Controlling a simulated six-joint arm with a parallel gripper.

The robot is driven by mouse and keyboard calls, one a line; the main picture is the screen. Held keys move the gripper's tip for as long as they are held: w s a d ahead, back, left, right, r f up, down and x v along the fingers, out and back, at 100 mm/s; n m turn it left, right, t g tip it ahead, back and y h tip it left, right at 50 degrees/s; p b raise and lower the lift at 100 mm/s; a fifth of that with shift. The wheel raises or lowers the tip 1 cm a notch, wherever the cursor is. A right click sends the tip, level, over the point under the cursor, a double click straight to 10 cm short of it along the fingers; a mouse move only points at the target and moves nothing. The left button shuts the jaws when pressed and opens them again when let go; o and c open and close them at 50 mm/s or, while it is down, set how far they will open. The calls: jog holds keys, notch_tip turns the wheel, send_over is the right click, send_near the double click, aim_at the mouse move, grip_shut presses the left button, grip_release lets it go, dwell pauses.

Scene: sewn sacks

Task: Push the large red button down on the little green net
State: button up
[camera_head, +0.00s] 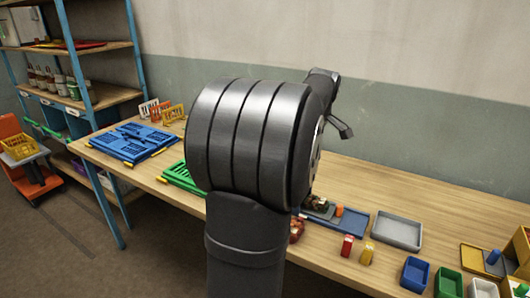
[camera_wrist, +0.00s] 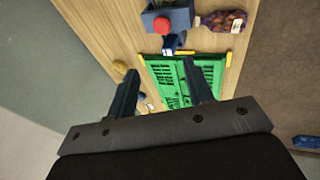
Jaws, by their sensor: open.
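A green slotted panel (camera_wrist: 190,78), which looks like the green net, lies on the wooden table beyond my fingers in the wrist view. In the head view, part of a green panel (camera_head: 176,176) shows left of my arm, which hides the rest. A round red thing (camera_wrist: 162,24), perhaps the large red button, sits on a grey-blue block (camera_wrist: 180,14) beside the panel's far edge in the wrist view. My gripper (camera_wrist: 160,68) is open and empty, its two dark fingers apart over the panel. A dark fingertip also shows in the head view (camera_head: 342,130), raised above the table.
A bottle with a dark, speckled filling (camera_wrist: 220,22) lies right of the block. A blue slotted panel (camera_head: 130,141) lies at the table's left. Grey tray (camera_head: 398,231), blue bin (camera_head: 415,274) and other small bins stand at the right. Bare table shows behind the grey tray.

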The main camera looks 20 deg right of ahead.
jog(key=shift+w+d+f+m, duration=0.2)
jog(key=shift+w+f+m, duration=0.1)
jog(key=shift+w+m, duration=0.25)
jog(key=c, duration=0.7)
jog(key=w+f+m+g, duration=0.1)
jog(key=w+f+m, duration=0.1)
jog(key=m, duration=0.2)
jog(key=w+d+f+m+g+y, duration=0.1)
jog(key=w+f+m+g, duration=0.1)
jog(key=m, duration=0.2)
jog(key=w+d+f+m+g, duration=0.1)
jog(key=w+f+m, duration=0.1)
jog(key=m, duration=0.2)
jog(key=shift+w+m+y, duration=0.1)
jog(key=shift+m+y, duration=0.15)
jog(key=shift+y, duration=0.05)
grip_shut()
jog(key=m, duration=0.1)
jog(key=w+f+m+g, duration=0.1)
jog(key=m, duration=0.1)
jog(key=shift+f, duration=0.2)
jog(key=shift+s+a+f, duration=0.1)
jog(key=shift+s+f, duration=0.05)
jog(key=shift+f, duration=1.6)
jog(key=shift+s+a+f, duration=0.1)
jog(key=shift+s+f, duration=0.05)
jog(key=shift+f, duration=1.6)
